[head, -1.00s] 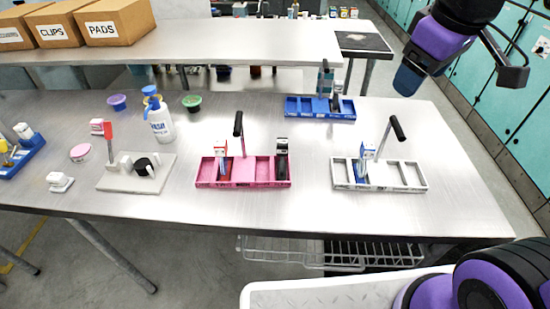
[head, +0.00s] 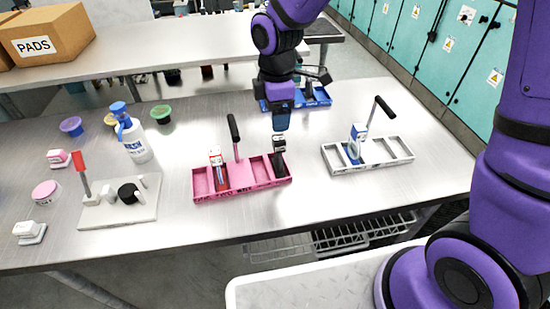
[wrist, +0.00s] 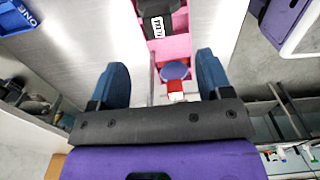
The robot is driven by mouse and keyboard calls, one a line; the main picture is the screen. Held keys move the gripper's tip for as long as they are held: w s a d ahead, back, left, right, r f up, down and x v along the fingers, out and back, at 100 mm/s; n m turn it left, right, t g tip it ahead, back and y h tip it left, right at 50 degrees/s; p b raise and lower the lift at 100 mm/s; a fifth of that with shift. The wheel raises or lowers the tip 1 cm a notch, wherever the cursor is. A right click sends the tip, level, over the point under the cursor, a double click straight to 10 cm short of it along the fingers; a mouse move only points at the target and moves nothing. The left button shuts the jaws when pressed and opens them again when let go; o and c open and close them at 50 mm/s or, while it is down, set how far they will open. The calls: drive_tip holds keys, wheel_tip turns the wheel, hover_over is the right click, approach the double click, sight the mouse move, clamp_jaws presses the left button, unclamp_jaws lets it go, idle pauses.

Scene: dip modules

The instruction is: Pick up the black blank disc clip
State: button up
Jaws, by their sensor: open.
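A black clip (head: 279,153) stands in the right compartment of the pink tray (head: 242,190). It also shows at the top of the wrist view (wrist: 160,8), with a white label whose print is too small to read. I cannot tell whether it is the blank disc one. My gripper (head: 281,122) is above the black clip in the head view, pointing down. In the wrist view its two blue fingers (wrist: 160,75) are apart with nothing held between them. A red-and-white clip (head: 215,165) stands in the pink tray's left part.
A grey tray (head: 385,165) with a blue-and-white clip is at the right, and a blue tray (head: 318,98) is behind. The pink tray's black-topped upright handle (head: 234,130) rises near my gripper.

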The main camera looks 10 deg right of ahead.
sight(278, 139)
wheel_tip(278, 139, down, 10)
drive_tip(key=shift+d+f, duration=0.15)
idle(0.5)
drive_tip(key=c, duration=1.3)
